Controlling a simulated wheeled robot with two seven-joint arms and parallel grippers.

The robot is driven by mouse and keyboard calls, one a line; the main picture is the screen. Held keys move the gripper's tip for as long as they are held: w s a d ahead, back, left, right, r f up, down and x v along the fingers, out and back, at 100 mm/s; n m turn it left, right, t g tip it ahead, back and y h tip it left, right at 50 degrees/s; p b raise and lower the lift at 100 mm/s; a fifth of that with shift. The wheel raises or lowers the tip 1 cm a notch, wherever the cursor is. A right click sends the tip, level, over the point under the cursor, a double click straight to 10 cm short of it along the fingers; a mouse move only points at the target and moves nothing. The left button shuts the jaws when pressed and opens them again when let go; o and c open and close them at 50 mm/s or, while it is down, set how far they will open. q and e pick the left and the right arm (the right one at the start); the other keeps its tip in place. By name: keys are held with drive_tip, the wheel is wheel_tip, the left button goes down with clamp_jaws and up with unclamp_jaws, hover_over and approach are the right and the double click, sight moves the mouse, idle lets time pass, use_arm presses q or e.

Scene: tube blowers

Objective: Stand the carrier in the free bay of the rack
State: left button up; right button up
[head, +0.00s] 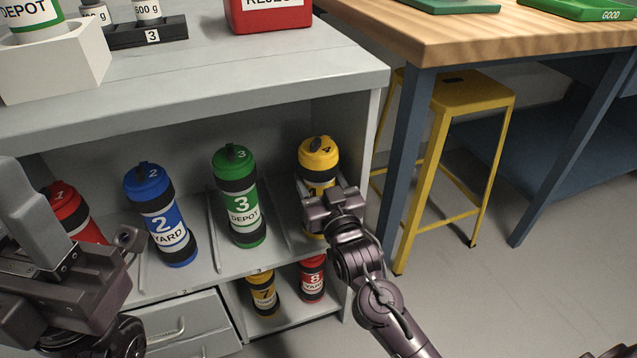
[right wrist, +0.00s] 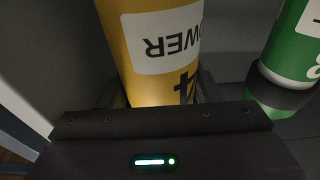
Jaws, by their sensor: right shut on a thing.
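The yellow carrier (head: 319,158), numbered 4 on its cap, stands roughly upright in the rightmost upper bay of the grey rack (head: 377,110). My right gripper (head: 330,203) is shut around its body from the front and hides its lower part. In the right wrist view the yellow carrier (right wrist: 155,60) sits between the fingers, its white label upside down and ending in "OWER". Its base is hidden, so I cannot tell whether it touches the shelf. My left gripper (head: 65,255) is at the lower left, in front of the rack, its jaw opening unclear.
Red carrier 1 (head: 74,212), blue carrier 2 (head: 161,215) and green carrier 3 (head: 237,197) stand in bays to the left, with thin dividers between. Carriers 7 (head: 263,294) and 8 (head: 312,279) stand below. A yellow stool (head: 473,92) and wooden bench (head: 480,35) are at right.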

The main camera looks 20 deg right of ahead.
drive_tip(key=o, duration=1.6)
